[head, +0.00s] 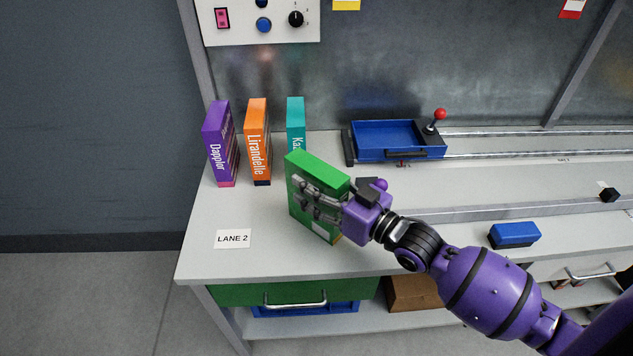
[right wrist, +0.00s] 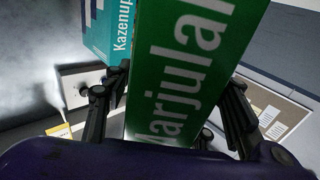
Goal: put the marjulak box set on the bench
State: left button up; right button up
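The marjulak box set (head: 318,172) is a green box, with "Marjulak" in white on its spine (right wrist: 180,70) in the right wrist view. It is upright with a slight tilt over the front left of the bench (head: 275,215). My right gripper (head: 318,200) is shut on it, with fingers along both sides; fingers and hand hide part of it in the head view. I cannot tell whether its bottom edge touches the bench top. My left gripper is not in view.
Purple (head: 216,145), orange (head: 257,140) and teal (head: 296,125) box sets stand behind and left of the green box. A blue tray (head: 385,140) sits on rails. A "LANE 2" label (head: 233,239) lies on clear bench near the front left. A blue block (head: 514,235) is at right.

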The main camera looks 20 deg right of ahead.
jog(key=shift+s+r, duration=0.1)
jog(key=shift+r, duration=0.05)
jog(key=b+v, duration=0.1)
jog(key=v, duration=1.1)
